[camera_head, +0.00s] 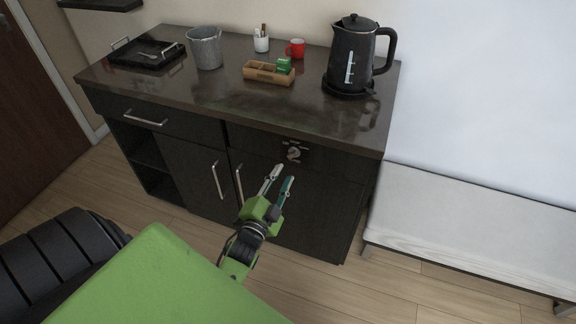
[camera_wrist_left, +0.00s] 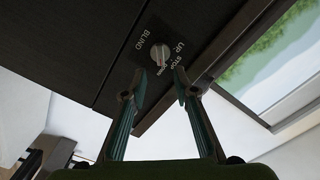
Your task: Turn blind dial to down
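The blind dial (camera_head: 293,154) is a small light grey knob on the dark front of the vanity cabinet, under the counter's right part. In the left wrist view the knob (camera_wrist_left: 160,54) shows with the words BLIND, UP, STOP and DOWN printed around it. Which word it points at is too small to tell surely. My left gripper (camera_head: 283,174) is open and empty, its two fingers pointing at the dial from just below and in front. In the wrist view the fingertips (camera_wrist_left: 158,80) stand apart, either side of the knob's line, not visibly gripping it. My right gripper is not in view.
The counter (camera_head: 220,92) holds a black kettle (camera_head: 352,60), a wooden box (camera_head: 268,77), a red mug (camera_head: 296,48), a white cup (camera_head: 261,44), a metal bucket (camera_head: 206,50) and a black tray (camera_head: 146,55). Door handles (camera_head: 217,180) stick out left of my gripper. A white bench (camera_head: 470,215) stands right.

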